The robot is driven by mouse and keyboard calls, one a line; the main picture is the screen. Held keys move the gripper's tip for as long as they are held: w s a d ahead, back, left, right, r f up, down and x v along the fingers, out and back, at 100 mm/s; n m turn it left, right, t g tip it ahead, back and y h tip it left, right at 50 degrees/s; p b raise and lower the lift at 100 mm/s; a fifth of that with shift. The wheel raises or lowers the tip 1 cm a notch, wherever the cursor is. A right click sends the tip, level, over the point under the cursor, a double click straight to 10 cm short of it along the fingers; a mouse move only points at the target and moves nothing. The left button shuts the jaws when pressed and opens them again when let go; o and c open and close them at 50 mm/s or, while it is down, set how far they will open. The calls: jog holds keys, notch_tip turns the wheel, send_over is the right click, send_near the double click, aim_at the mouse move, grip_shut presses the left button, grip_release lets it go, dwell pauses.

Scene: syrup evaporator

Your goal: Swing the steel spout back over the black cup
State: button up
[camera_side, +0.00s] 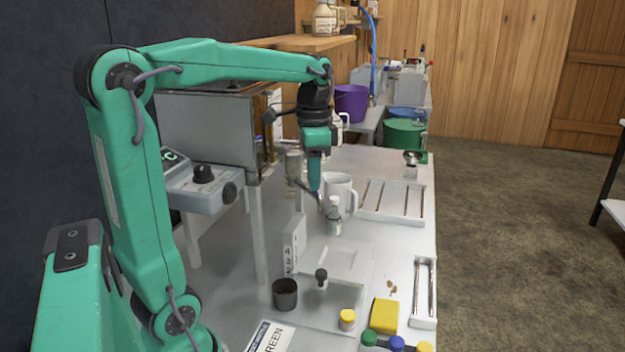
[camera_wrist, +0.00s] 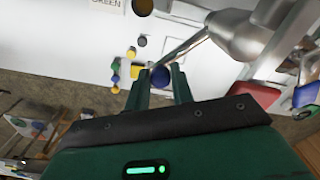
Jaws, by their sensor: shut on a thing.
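The steel spout (camera_side: 309,190) reaches out from the valve on the evaporator pan's corner; its tip is beside the white mug, well behind the black cup. In the wrist view the spout (camera_wrist: 190,47) runs from the steel valve body down to between my fingers. My gripper (camera_side: 315,188) points down and is shut on the spout near its outer end. In the wrist view a round dark blue thing (camera_wrist: 160,77) shows between the fingertips (camera_wrist: 160,84). The black cup (camera_side: 285,293) stands upright on the bench towards the front, apart from the spout; its inside looks dark.
A white mug (camera_side: 340,190) and a small bottle (camera_side: 334,219) stand close to my gripper. A white numbered block (camera_side: 293,243), a dark knob (camera_side: 321,276) and a yellow-capped jar (camera_side: 347,319) are nearer the front. A white rack (camera_side: 393,200) lies behind at right.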

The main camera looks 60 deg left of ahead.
jog(key=shift+s, duration=1.1)
dwell(0.3)
jog(key=shift+s, duration=0.15)
jog(key=shift+s+a, duration=0.3)
jog(key=shift+s, duration=0.55)
